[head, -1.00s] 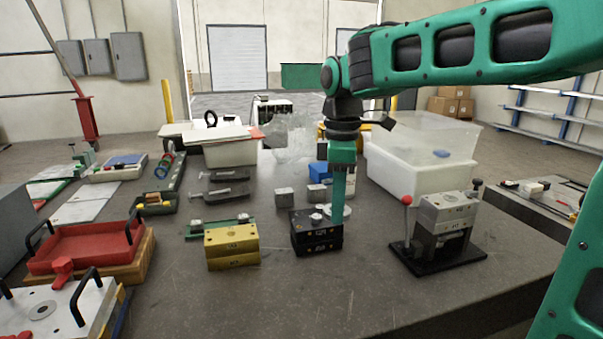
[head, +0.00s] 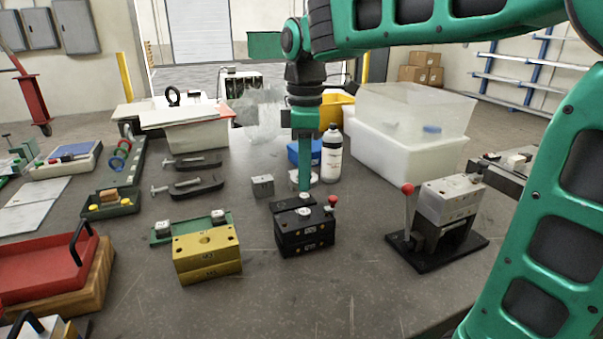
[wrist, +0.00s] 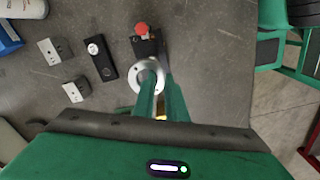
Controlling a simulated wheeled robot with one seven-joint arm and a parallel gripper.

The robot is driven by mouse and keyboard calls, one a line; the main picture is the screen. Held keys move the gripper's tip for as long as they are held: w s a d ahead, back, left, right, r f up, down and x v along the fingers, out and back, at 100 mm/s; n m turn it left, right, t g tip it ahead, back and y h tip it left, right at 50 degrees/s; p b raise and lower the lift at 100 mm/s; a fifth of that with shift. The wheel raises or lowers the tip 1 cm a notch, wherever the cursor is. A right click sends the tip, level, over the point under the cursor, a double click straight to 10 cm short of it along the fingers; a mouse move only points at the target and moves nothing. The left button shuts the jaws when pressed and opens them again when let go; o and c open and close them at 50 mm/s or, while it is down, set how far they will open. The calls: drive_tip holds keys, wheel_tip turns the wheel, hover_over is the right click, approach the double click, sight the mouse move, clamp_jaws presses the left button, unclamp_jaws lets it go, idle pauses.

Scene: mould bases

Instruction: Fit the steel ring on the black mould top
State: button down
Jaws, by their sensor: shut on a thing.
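The steel ring (wrist: 138,74) is a pale grey disc with a centre hole, at the fingertips of my gripper (wrist: 159,84) in the wrist view. My gripper is shut on it. In the head view, my gripper (head: 305,188) points down above and a little behind the black mould (head: 306,240); my finger partly hides a pale shape there, and I cannot tell whether that is the ring. The mould is a black block with a small pale spot on top. In the wrist view, a dark block (wrist: 146,47) by the red knob shows beyond the ring, which hides part of it.
A yellow mould (head: 208,262) stands left of the black one. A red knob (head: 333,200) rises at its right rear. A black bar (head: 284,204) and grey cube (head: 262,186) lie behind. A grey mould (head: 447,202) stands on a black stand at right. The front table is clear.

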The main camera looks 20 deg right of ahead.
drive_tip(key=shift+f, duration=0.1)
drive_tip(key=shift+f, duration=3)
drive_tip(key=shift+s+f, duration=0.1)
drive_tip(key=shift+f, duration=0.6)
idle(2.4)
drive_tip(key=shift+r, duration=0.6)
idle(1.2)
